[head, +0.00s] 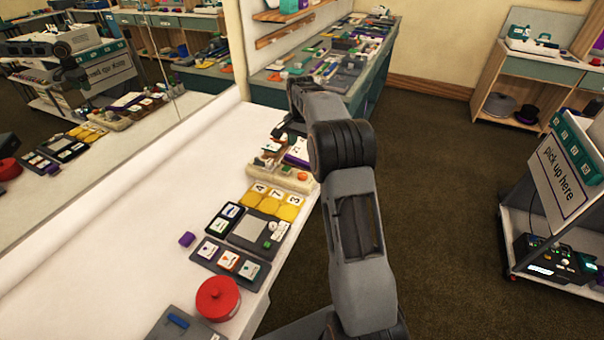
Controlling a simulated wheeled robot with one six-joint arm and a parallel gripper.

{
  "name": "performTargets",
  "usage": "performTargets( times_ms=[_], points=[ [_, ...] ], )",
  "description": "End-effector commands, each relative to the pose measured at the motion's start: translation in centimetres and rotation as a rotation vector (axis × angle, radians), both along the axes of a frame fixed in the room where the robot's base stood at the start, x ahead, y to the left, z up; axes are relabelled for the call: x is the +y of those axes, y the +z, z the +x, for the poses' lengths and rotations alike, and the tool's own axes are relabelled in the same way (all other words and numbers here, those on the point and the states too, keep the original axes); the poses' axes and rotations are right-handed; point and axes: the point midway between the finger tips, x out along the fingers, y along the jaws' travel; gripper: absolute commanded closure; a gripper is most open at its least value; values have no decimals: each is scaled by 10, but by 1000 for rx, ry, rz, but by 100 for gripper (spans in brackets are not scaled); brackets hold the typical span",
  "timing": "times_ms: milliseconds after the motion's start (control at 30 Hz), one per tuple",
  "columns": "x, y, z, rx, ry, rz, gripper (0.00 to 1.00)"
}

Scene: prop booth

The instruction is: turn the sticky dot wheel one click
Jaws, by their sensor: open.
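I cannot pick out the sticky dot wheel for certain. A grey panel (249,232) on the white table has small round parts at its right side, too small to read. A round red piece with a knob on top (218,298) sits nearer me. My gripper (283,133) is small and dark at the far end of my arm, above the back of the table near a cream tray (282,178) of small items. It looks open and empty, though its fingers are hard to make out. My arm hides part of the table's right edge.
Yellow number cards (272,201), picture cards (229,262) and a purple block (187,239) lie around the panel. The white table (110,255) is clear at left, beside a mirror (90,120). A sign trolley (560,180) stands right; open carpet lies between.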

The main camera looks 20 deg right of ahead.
Motion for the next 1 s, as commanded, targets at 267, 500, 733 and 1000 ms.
performTargets(
  times_ms=[267, 500, 733, 1000],
  points=[
    [-1, -49, -1, 6, -4, 0, 39],
    [-2, -92, -1, 4, -3, 1, 39],
    [-2, -121, -2, 3, -3, 1, 39],
    [-3, -132, -2, 1, -4, 0, 39]
  ],
)
